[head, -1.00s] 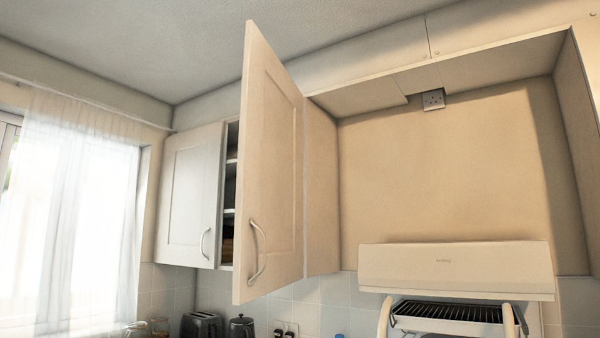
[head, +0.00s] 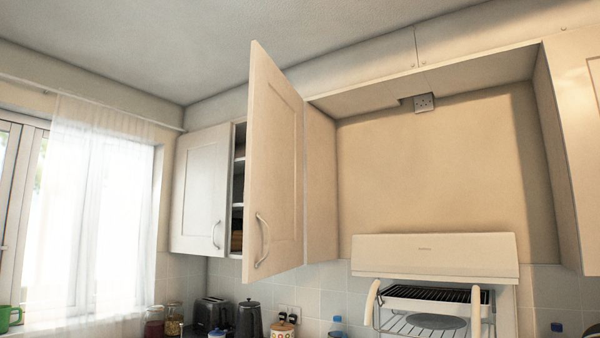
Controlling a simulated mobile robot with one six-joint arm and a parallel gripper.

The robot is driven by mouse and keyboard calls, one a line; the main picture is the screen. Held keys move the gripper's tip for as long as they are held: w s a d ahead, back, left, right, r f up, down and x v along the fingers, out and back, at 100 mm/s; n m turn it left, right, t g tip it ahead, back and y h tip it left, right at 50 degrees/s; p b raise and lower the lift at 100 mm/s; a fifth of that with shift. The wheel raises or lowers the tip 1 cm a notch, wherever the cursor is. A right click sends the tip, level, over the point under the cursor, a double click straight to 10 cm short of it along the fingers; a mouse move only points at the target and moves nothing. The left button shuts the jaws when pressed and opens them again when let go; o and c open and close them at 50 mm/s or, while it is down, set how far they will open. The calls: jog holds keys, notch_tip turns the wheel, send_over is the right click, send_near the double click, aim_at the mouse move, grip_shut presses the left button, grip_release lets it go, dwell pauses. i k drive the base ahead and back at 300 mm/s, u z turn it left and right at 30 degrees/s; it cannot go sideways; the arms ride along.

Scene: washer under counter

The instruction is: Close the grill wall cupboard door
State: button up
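The grill wall cupboard door (head: 274,165) is a cream panel with a curved metal handle (head: 262,240) low near its free edge. It stands wide open, swung out toward me from the cupboard, with its hinge side against the cream side panel (head: 320,185). Part of the shelves (head: 239,175) shows in the gap to its left; the door hides the rest of the inside. A second cupboard door (head: 200,190), at the left, looks shut. My gripper is not in view.
A grill (head: 435,255) with a rack sits right of the cupboard, under a recess with a socket (head: 424,103). A kettle (head: 249,320), toaster (head: 212,313) and jars (head: 154,322) stand below. A curtained window (head: 90,210) is at the left. The air before the door looks clear.

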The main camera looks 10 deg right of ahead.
aim_at(272, 228)
jog(key=u, duration=0.2)
jog(key=i, duration=0.85)
jog(key=u, duration=0.8)
jog(key=k, duration=0.5)
jog(key=u, duration=0.3)
